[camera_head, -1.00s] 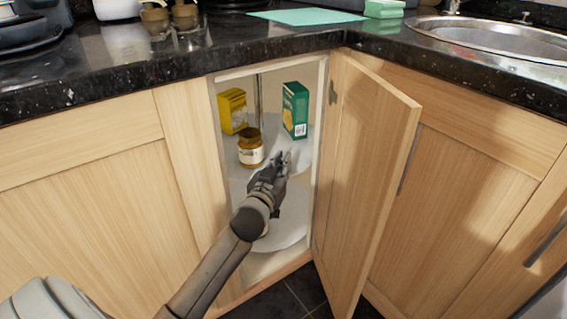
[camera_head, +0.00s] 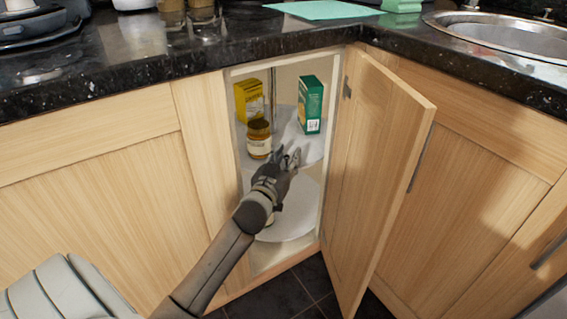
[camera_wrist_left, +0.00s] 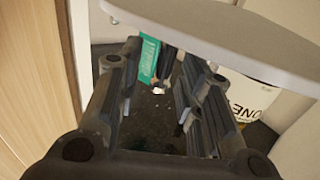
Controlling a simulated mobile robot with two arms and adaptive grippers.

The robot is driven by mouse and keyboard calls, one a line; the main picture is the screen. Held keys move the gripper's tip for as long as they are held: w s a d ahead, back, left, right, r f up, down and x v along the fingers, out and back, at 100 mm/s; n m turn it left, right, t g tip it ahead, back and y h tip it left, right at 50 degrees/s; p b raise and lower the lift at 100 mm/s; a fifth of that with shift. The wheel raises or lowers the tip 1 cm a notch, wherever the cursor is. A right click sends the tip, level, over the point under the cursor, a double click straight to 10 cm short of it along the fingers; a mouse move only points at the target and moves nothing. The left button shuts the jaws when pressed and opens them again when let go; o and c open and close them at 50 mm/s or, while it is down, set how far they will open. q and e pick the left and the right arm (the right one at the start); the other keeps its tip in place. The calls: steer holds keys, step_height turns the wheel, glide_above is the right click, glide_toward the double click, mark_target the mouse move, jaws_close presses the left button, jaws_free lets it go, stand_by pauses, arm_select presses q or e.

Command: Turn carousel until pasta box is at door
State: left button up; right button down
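The carousel stands in the open corner cupboard. Its grey upper shelf (camera_head: 290,148) carries a yellow box (camera_head: 248,100) at back left, a green box (camera_head: 311,104) at back right and a jar with a brown lid (camera_head: 258,138) at front left. I cannot read which box is the pasta. My left gripper (camera_head: 287,157) is inside the doorway, in front of the upper shelf and right of the jar, with its fingers apart and empty. In the left wrist view, the shelf edge (camera_wrist_left: 230,45), green box (camera_wrist_left: 148,58) and a white label (camera_wrist_left: 246,98) show. My right gripper is not in view.
The cupboard door (camera_head: 378,170) stands open to the right of the opening. A pale lower shelf (camera_head: 295,215) lies below my gripper. The black worktop (camera_head: 240,45) overhangs the cupboard, with the sink (camera_head: 500,35) at right.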

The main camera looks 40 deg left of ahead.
arm_select(q)
steer(key=v, duration=1.2)
stand_by(0.3)
